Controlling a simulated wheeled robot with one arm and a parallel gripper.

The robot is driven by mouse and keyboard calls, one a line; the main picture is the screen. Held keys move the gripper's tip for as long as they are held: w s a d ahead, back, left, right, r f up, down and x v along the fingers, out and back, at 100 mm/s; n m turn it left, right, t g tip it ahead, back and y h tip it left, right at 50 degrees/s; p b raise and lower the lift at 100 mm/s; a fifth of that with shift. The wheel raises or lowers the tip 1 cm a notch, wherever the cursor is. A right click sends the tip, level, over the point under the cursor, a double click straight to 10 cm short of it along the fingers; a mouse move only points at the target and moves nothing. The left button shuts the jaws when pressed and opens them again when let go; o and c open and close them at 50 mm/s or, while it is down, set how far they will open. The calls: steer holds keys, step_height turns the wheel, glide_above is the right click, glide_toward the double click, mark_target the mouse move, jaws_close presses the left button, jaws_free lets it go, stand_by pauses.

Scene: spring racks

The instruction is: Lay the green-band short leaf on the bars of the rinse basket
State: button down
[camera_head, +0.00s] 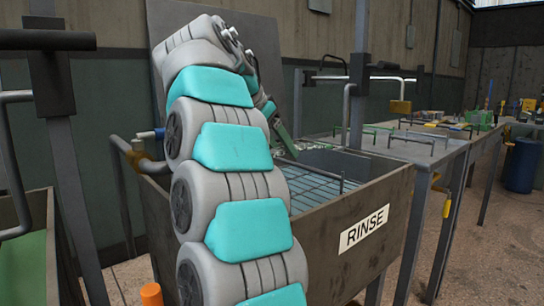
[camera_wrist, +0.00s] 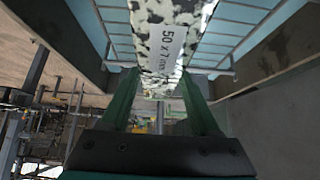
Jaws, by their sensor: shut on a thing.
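In the wrist view, my gripper (camera_wrist: 160,88) has its green fingers shut on a black-and-white speckled leaf (camera_wrist: 153,17) with a "50 x 7 mm" label. No green band shows on the visible part. The leaf extends over the wire bars of the rinse basket (camera_wrist: 225,32); I cannot tell whether it touches them. In the head view, the basket bars (camera_head: 312,188) show inside the tank marked RINSE (camera_head: 385,205). My gripper (camera_head: 284,138) is over the tank's far side, partly hidden behind my arm.
A grey table (camera_head: 415,150) with green-edged racks stands right of the tank. Black posts with bent bars (camera_head: 52,75) stand at the left. A blue barrel (camera_head: 521,165) is far right. The tank's walls rise around the bars.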

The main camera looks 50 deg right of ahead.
steer(key=shift+w+f, duration=0.7)
steer(key=shift+f, duration=0.25)
steer(key=shift+w+f, duration=0.7)
steer(key=shift+f, duration=0.2)
steer(key=shift+f+b, duration=0.55)
steer(key=shift+b, duration=0.2)
steer(key=shift+c, duration=0.6)
jaws_free()
steer(key=shift+r, duration=0.1)
